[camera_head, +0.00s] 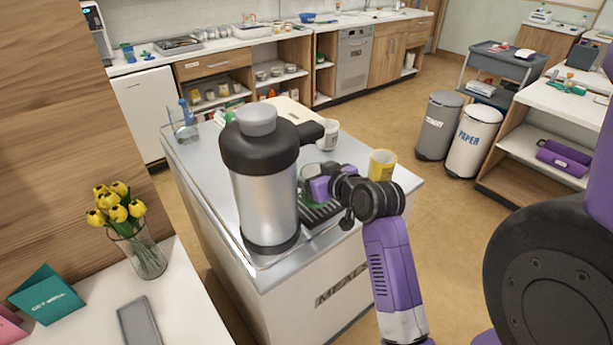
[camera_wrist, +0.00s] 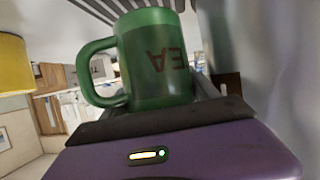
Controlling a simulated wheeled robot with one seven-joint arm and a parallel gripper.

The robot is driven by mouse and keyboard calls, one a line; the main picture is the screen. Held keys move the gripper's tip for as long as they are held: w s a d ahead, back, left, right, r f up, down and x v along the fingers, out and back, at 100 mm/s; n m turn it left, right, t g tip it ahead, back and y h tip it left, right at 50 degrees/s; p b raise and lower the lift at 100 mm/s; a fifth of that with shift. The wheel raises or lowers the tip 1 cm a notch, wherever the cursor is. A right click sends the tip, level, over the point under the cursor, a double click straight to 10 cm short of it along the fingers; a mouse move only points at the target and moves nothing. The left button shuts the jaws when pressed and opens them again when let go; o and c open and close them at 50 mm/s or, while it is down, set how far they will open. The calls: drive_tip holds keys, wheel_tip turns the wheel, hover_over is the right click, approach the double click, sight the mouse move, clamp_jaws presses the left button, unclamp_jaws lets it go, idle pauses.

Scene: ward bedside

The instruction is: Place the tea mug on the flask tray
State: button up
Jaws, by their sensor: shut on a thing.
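The tea mug (camera_wrist: 158,60) is green with dark lettering and looks upside down in the wrist view. In the head view only a little of it shows (camera_head: 309,171), between the flask and my gripper. My gripper (camera_head: 320,188) is shut on the mug; the fingertips are mostly hidden. The large silver flask (camera_head: 264,195) with a black top stands on the cart, left of my gripper. The dark slatted flask tray (camera_head: 318,217) lies beside the flask, under my gripper. Its slats also show beyond the mug in the wrist view (camera_wrist: 95,10). I cannot tell whether mug and tray touch.
A yellow mug (camera_head: 382,165) stands on the cart (camera_head: 200,170) right of my gripper. A white mug (camera_head: 328,134) stands behind, near a pale board (camera_head: 287,112). A clear container (camera_head: 184,128) is at the cart's far left. A vase of yellow tulips (camera_head: 142,255) stands at front left.

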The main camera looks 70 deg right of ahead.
drive_tip(key=shift+w+d, duration=0.7)
drive_tip(key=shift+w, duration=0.1)
drive_tip(key=shift+w+f, duration=0.1)
drive_tip(key=shift+f, duration=0.05)
drive_tip(key=shift+f+p, duration=0.3)
drive_tip(key=shift+f, duration=1.3)
drive_tip(key=shift+f, duration=0.2)
drive_tip(key=o, duration=1.4)
